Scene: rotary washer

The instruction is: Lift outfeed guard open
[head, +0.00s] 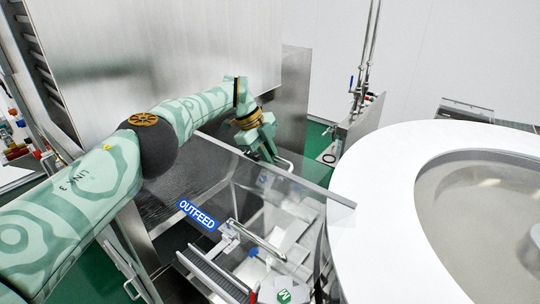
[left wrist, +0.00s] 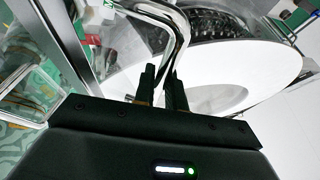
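The outfeed guard (head: 318,193) is a clear panel in the middle of the head view, above the outfeed opening. The blue OUTFEED label (head: 197,215) shows at its lower left. My left gripper (head: 272,157) is at the guard's far edge, by a bent metal handle (head: 285,165). In the left wrist view the handle (left wrist: 178,40) is a shiny tube running down between the close-set dark fingers of my left gripper (left wrist: 161,82), which look shut on it. The exact contact is partly hidden. My right gripper is not in view.
A large white round bowl rim (head: 375,220) fills the right. A tall steel cabinet wall (head: 150,50) stands behind my left arm. Below the clear panel is a steel outfeed bay (head: 285,225). Green floor (head: 316,150) shows beyond, with pipes (head: 365,75) farther back.

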